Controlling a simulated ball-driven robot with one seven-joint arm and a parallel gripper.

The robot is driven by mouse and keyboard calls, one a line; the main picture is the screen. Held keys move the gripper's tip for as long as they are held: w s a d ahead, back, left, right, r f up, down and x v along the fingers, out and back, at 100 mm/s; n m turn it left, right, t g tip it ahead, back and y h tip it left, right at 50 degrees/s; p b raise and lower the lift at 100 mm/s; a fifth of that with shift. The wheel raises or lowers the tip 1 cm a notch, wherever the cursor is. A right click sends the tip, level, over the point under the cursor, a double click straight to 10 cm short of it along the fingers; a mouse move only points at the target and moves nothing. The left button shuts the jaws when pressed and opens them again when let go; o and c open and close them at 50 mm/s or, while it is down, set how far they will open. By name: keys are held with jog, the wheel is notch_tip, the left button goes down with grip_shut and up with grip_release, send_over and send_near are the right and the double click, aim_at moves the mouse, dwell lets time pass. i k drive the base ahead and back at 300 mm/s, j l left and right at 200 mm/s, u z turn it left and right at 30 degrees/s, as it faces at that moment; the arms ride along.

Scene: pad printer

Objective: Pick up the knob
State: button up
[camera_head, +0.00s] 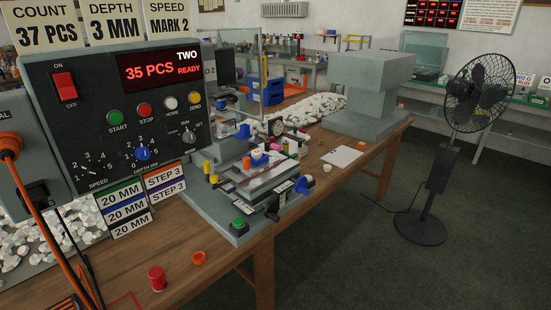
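A small red knob-like piece (157,278) stands upright on the wooden bench (222,272), near its front edge at the lower left. A smaller orange piece (198,257), like a cup or cap, lies to its right and a little farther back. Several other knobs are fixed on the dark control panel, among them a blue one (142,153). I cannot tell for certain which one the task means; the red piece is the loose one that looks most like a knob. My gripper is not in view.
The pad printer (238,222) stands behind the loose pieces, the control box (75,105) at left. An orange plug (10,145) and cables hang at far left. A grey block-shaped machine (368,95) stands farther along the bench. A black fan (422,230) stands on the open floor at right.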

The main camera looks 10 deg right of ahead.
aim_at(257, 154)
jog(key=i+l+u, duration=0.15)
jog(key=i+l, duration=0.85)
